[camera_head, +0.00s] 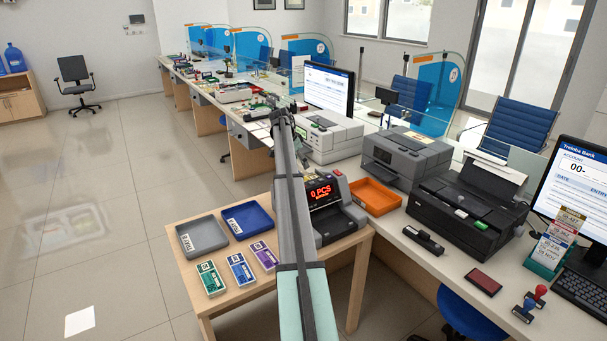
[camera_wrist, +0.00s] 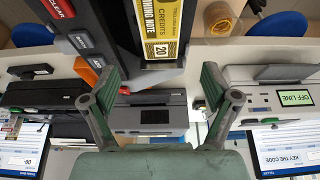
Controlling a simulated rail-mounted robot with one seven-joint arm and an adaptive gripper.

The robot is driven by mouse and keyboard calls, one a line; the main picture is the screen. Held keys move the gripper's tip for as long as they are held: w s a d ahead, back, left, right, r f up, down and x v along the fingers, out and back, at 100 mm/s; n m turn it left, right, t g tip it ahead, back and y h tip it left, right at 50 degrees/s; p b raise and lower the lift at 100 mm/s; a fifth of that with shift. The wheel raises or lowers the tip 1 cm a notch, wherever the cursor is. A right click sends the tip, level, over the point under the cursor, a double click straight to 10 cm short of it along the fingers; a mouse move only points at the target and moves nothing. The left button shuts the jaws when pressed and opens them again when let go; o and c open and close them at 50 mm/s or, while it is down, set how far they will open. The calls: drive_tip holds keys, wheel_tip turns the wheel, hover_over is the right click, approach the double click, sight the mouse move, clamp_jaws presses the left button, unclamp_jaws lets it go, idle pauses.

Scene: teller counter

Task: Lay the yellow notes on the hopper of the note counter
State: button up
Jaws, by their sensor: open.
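The yellow notes (camera_wrist: 160,20) show at the top of the wrist view as a yellow bundle marked 20. They lie against a dark part of the note counter (camera_wrist: 120,40), apparently its hopper. In the head view the note counter (camera_head: 334,222) stands on the wooden side table, its red display reading 0 PCS. My arm hides part of it, and the notes are not clear there. My gripper (camera_wrist: 163,82) is open, with nothing between its fingers. The notes lie beyond the fingertips, apart from them.
A grey tray (camera_head: 203,236), a blue tray (camera_head: 247,220) and green, blue and purple bundles (camera_head: 241,269) lie left of the counter. An orange tray (camera_head: 375,196) and black printer (camera_head: 465,212) stand to its right. A tape roll (camera_wrist: 218,18) shows in the wrist view.

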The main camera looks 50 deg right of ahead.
drive_tip(key=shift+v, duration=1.45)
drive_tip(key=shift+w+f, duration=0.1)
